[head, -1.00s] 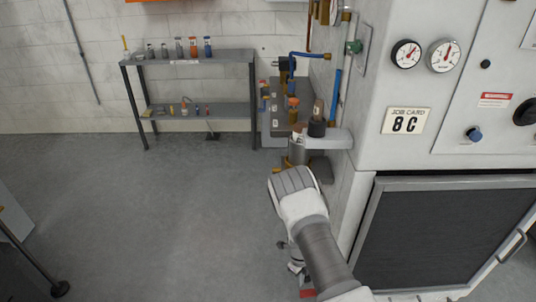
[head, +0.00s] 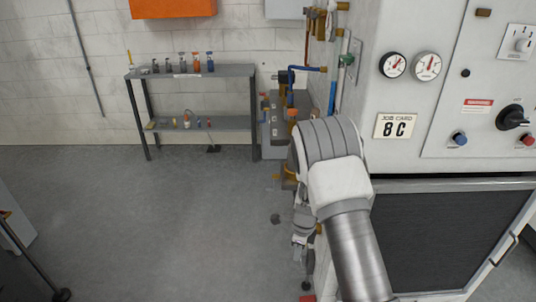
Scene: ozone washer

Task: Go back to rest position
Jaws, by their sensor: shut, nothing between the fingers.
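My arm rises from the bottom of the head view and bends over beside the washer cabinet (head: 400,150). My gripper (head: 306,268) hangs below the bend, pointing down, small and partly covered by my own arm. It is shut, and I see nothing held in it. It is over the grey floor, left of the cabinet's dark mesh panel (head: 440,240).
The white cabinet with gauges (head: 426,66) and knobs fills the right side, close to my arm. Pipes and valves (head: 345,60) run along its left edge. A metal shelf (head: 190,72) with small bottles stands at the back wall. The floor (head: 150,220) at left is clear.

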